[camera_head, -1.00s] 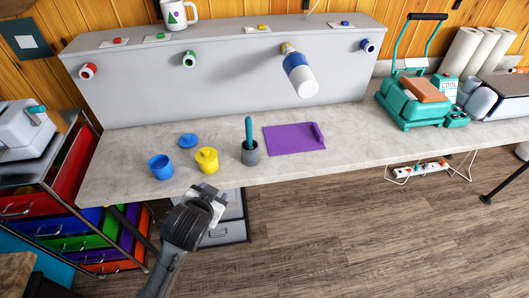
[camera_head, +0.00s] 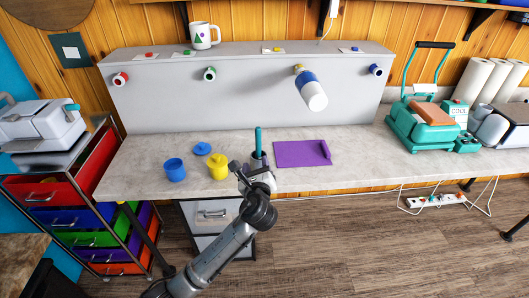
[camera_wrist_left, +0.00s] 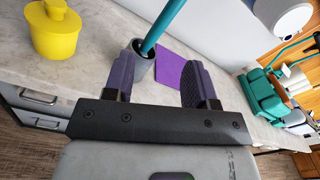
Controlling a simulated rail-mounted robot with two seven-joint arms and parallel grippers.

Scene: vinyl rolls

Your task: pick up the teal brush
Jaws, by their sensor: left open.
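The teal brush (camera_head: 258,141) stands upright in a grey cup on the counter. In the left wrist view the brush handle (camera_wrist_left: 163,27) leans up and right out of the grey cup (camera_wrist_left: 141,68). My left gripper (camera_head: 250,172) is at the counter's front edge, just in front of the cup, and covers much of it in the head view. In the left wrist view its two purple-padded fingers (camera_wrist_left: 160,80) are apart, with the cup and brush beyond and between them; nothing is held. My right gripper is not in view.
A yellow pot (camera_head: 219,167), a blue cup (camera_head: 175,170) and a blue lid (camera_head: 202,149) stand left of the grey cup. A purple sheet (camera_head: 300,153) lies to its right. A grey panel with rolls (camera_head: 250,95) rises behind. A teal press (camera_head: 420,125) stands further right.

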